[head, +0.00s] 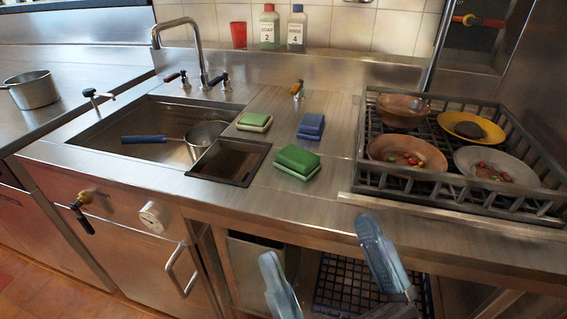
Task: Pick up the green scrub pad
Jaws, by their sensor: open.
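A dark green scrub pad (297,160) with a paler green underside lies on the steel counter, right of the small square basin. A second, lighter green pad (254,122) with a pale lower layer lies farther back, by the sink's right edge. A blue pad (311,126) lies to its right. My gripper (318,244) is open and empty in the lower middle. Its two fingers are wide apart, nearer the camera than the counter's front edge. In the picture it is below and slightly right of the dark green pad, touching no pad.
The sink (158,116) at left holds a blue-handled pan (205,134). A small basin (229,161) sits left of the dark green pad. A dish rack (440,200) with bowls and plates fills the right. Two bottles (269,27) (297,28) and a red cup (238,35) stand behind.

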